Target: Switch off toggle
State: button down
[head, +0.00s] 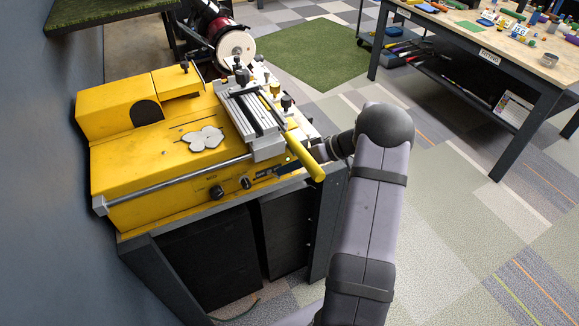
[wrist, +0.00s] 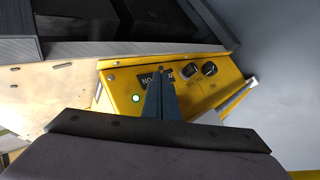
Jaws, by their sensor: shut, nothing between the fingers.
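The yellow machine (head: 150,165) stands on a dark stand, with its control panel on the front side. In the wrist view that panel (wrist: 118,88) shows a black label plate (wrist: 146,79), partly covered, and a small lit green lamp (wrist: 135,98). My gripper (wrist: 163,80) is shut and empty, its fingertips in front of the label plate. The toggle is hidden behind the fingers, and I cannot tell whether they touch it. In the head view my arm reaches to the panel's right end, where the yellow lever handle (head: 308,162) partly covers the gripper.
Two black knobs sit beside the label, one nearer (wrist: 190,71) and one farther (wrist: 209,69). A metal rail (head: 170,184) runs along the machine's front edge. A workbench (head: 530,62) with tools stands at right. The carpet between is clear.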

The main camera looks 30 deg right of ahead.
jog(key=shift+s+a+m+t+h+b, duration=0.2)
jog(key=shift+m+t+b, duration=0.15)
jog(key=shift+b, duration=0.45)
jog(key=shift+s+a+m+t+h+b, duration=0.1)
jog(key=shift+m+t+h+b, duration=0.15)
jog(key=shift+m+b, duration=0.4)
jog(key=shift+b, duration=0.45)
jog(key=a+m+t+h+b, duration=0.1)
jog(key=m+b, duration=0.1)
jog(key=b, duration=0.4)
jog(key=s+a+m+t+h+b, duration=0.1)
jog(key=m+h+b, duration=0.1)
jog(key=b, duration=0.4)
jog(key=shift+s+a+t, duration=0.1)
jog(key=shift+a+t, duration=0.2)
jog(key=shift+a, duration=0.1)
jog(key=shift+d+b, duration=0.1)
jog(key=shift+b, duration=0.2)
jog(key=shift+w+d, duration=0.45)
jog(key=shift+w, duration=0.15)
jog(key=shift+r, duration=0.1)
